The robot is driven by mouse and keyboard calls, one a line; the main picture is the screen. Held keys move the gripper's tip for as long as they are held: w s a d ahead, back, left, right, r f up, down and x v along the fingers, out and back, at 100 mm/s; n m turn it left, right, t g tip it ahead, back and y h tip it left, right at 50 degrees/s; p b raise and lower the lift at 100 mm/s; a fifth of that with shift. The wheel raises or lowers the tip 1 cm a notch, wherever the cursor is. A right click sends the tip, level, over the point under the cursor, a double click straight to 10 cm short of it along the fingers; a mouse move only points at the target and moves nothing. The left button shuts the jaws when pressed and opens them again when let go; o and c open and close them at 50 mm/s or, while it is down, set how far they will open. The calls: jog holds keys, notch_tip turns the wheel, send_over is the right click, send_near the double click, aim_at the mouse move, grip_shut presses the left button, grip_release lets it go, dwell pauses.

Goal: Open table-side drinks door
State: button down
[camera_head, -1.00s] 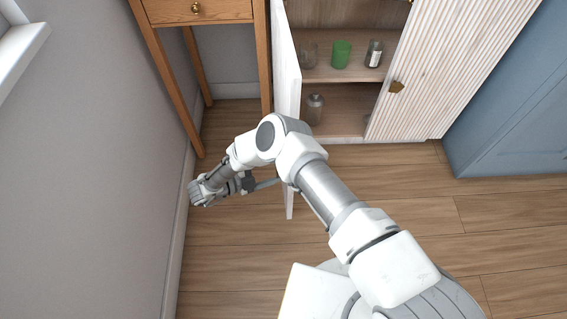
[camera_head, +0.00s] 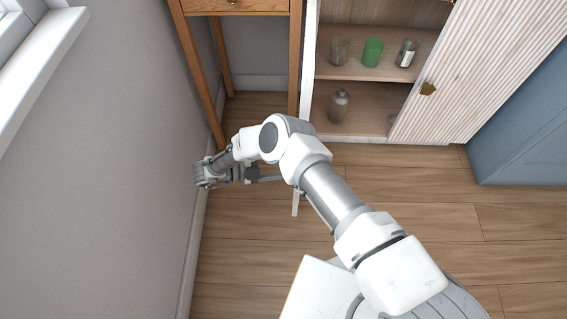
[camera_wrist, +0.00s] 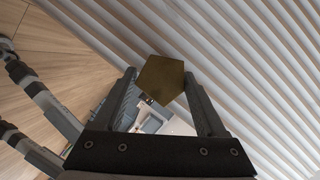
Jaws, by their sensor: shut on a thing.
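The table-side drinks door (camera_head: 296,204) stands wide open in the head view, swung out from the cabinet's left side and seen nearly edge-on. My arm covers its middle. In the wrist view its ribbed white face (camera_wrist: 235,50) fills the upper part, with a brass angular knob (camera_wrist: 160,78) on it. My gripper (camera_wrist: 158,75) has one finger on each side of this knob and is shut on it. In the head view my gripper (camera_head: 268,178) is on the left side of the door, and the knob is hidden there.
A wooden side table (camera_head: 235,7) stands left of the cabinet, close to the door. The grey wall (camera_head: 110,170) is close to my wrist. Glasses, including a green one (camera_head: 372,52), stand inside the cabinet. The right ribbed door (camera_head: 470,70) is shut. Floor at right is clear.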

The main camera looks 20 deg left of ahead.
jog(key=shift+w+r, duration=0.35)
jog(key=shift+c, duration=0.2)
grip_release()
jog(key=shift+s+f, duration=0.15)
jog(key=v, duration=1.2)
